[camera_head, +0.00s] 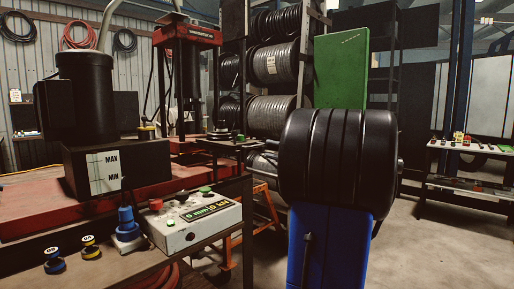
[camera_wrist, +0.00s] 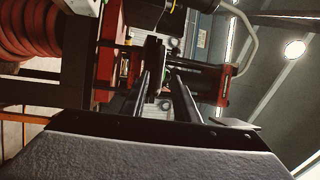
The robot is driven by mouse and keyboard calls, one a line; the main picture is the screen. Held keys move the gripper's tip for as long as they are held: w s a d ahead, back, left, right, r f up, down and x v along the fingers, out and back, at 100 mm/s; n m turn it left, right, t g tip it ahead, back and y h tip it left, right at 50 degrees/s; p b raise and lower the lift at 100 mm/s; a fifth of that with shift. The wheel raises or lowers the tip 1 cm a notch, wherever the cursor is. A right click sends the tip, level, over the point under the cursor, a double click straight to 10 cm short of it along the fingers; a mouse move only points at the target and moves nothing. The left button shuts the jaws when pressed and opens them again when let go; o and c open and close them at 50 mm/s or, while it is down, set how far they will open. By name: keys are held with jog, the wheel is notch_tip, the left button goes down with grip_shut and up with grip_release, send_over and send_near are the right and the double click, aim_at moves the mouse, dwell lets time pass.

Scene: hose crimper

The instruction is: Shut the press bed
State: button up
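The red press frame (camera_head: 187,36) stands at the back left of the head view, with dark upright posts below its top. A dark flat platform (camera_head: 230,144) sits low at its right side and may be the press bed; I cannot tell how far out it is. In the wrist view, turned on its side, the red press end (camera_wrist: 226,88) shows beyond the fingers. My gripper (camera_wrist: 163,88) shows there as two dark fingers with a gap between them, open, nothing clearly held. Whether it touches the press is unclear. I do not make out the gripper in the head view.
A control box (camera_head: 195,222) with red and green buttons stands on the front bench, beside a blue plug (camera_head: 127,223). A black motor (camera_head: 86,95) stands behind. Hose reels (camera_head: 273,64) and a green panel (camera_head: 341,68) are farther back.

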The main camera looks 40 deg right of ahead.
aim_at(259, 146)
jog(key=shift+x, duration=3.25)
grip_shut()
